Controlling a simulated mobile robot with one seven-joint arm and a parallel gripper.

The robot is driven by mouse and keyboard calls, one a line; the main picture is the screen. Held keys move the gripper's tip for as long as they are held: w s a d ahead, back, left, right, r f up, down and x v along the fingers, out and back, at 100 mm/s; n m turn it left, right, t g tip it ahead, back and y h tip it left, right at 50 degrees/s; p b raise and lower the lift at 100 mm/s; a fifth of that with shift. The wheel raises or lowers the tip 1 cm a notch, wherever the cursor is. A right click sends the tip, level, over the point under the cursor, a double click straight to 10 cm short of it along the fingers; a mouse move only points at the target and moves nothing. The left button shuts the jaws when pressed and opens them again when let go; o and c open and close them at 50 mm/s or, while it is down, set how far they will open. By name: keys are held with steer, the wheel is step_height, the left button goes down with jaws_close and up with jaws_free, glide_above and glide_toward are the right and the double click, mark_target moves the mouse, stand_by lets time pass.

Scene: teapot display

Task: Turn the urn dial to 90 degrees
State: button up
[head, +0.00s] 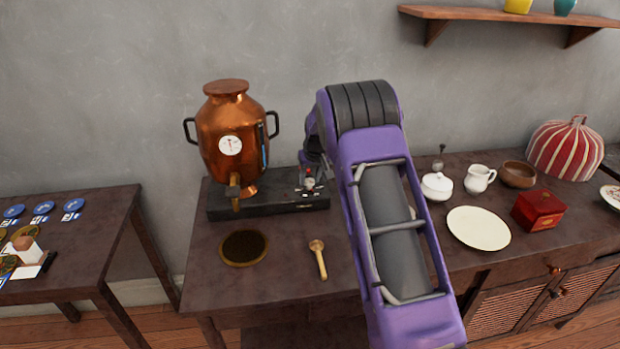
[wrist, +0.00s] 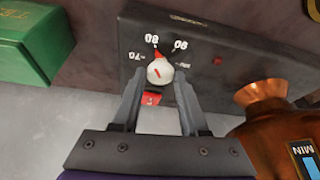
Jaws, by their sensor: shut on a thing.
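The copper urn (head: 232,140) stands on a dark base (head: 230,208) on the table, with a round gauge on its front. The dial (wrist: 159,72) is a pale round knob on the base, with a red pointer. In the wrist view, upside-down numbers 70, 80 and 90 surround it, and the pointer is close to 80, short of 90. My gripper (wrist: 158,78) is shut on the dial, one finger on each side. The dial also shows small in the head view (head: 309,183), where my arm hides much of the gripper.
A red piece (wrist: 152,97) lies just below the dial, between my fingers. A green box (wrist: 32,42) is at the wrist view's left. A white plate (head: 478,228) and red box (head: 538,210) are to the right.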

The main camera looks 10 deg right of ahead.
jaws_close()
steer(key=shift+m, duration=0.3)
steer(key=m, duration=0.1)
steer(key=m+h+p, duration=0.1)
steer(key=m, duration=0.1)
steer(key=m+h, duration=0.1)
steer(key=shift+a+m, duration=0.3)
steer(key=m+g+h, duration=0.1)
steer(key=m, duration=0.2)
steer(key=m+h+p, duration=0.1)
steer(key=m, duration=0.2)
steer(key=shift+a+g, duration=0.1)
steer(key=shift+g, duration=0.3)
steer(key=shift+m, duration=0.4)
steer(key=o, duration=1)
jaws_free()
steer(key=shift+w, duration=0.1)
